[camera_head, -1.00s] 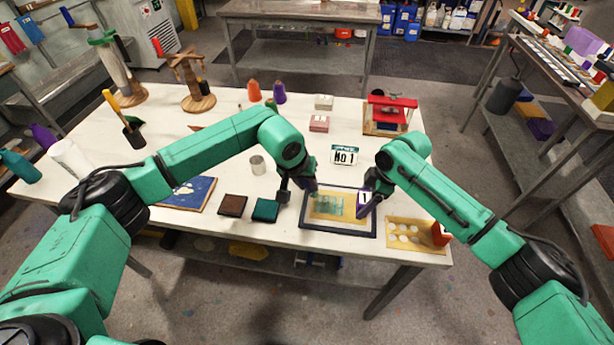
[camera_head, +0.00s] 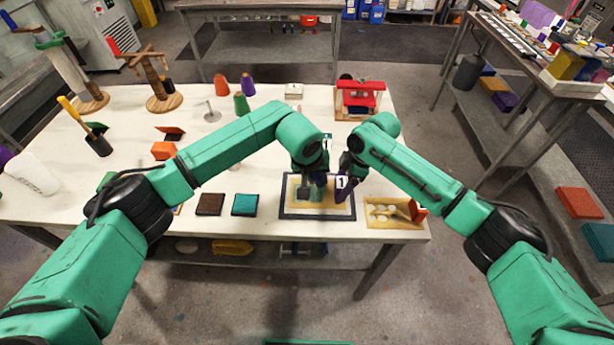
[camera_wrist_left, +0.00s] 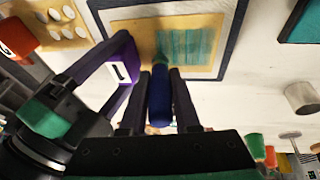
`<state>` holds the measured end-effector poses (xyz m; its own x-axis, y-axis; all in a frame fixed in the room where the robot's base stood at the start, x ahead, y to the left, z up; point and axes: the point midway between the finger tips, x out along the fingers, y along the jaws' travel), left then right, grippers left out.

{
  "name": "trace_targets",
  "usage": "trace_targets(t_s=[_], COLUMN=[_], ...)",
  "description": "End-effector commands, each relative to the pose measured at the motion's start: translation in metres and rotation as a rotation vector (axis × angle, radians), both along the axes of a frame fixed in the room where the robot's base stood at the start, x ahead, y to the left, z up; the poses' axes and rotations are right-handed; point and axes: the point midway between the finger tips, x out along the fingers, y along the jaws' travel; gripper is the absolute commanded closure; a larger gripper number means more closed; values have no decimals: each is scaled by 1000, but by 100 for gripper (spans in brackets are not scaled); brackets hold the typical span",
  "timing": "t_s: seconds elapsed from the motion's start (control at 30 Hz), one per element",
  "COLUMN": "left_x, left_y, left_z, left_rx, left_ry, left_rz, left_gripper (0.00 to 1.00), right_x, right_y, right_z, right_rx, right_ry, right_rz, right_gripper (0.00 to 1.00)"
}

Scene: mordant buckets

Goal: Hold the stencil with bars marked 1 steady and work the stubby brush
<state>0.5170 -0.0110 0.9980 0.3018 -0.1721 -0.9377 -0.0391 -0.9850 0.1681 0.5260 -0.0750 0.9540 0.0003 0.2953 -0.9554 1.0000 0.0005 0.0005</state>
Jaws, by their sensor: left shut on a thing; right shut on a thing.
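The tan stencil (camera_head: 300,206) lies flat inside a dark frame (camera_head: 317,214) at the table's front, and its teal-coloured bars (camera_wrist_left: 188,46) show in the left wrist view. My right gripper (camera_head: 342,190) is shut on its purple tab (camera_wrist_left: 122,72) marked 1, at the stencil's right side. My left gripper (camera_head: 314,185) is shut on the stubby brush, whose blue handle (camera_wrist_left: 159,95) shows between the fingers in the left wrist view. The brush head points down at the barred area. I cannot tell whether its bristles touch. The left gripper hides part of the stencil in the head view.
A tan stencil with round holes (camera_head: 382,211) and a red-orange tab (camera_head: 418,210) lies just right of the frame. A brown pad (camera_head: 210,204) and a teal pad (camera_head: 244,205) lie to its left. A red press (camera_head: 359,97) stands behind.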

Motion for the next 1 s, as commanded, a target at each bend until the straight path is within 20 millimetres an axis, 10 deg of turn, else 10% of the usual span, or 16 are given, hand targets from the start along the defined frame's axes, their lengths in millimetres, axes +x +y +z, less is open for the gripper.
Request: trace_targets(t_s=[0.13,1.0], left_x=[-2,0], left_y=[-13,70], left_z=[-2,0], left_rx=[-4,1], left_ry=[6,0], left_rz=[1,1], left_gripper=[100,100], right_x=[0,0], right_y=[0,0], right_z=[-1,-1], right_rx=[-1,-1], right_ry=[1,1], right_rz=[-1,0], right_gripper=[79,79])
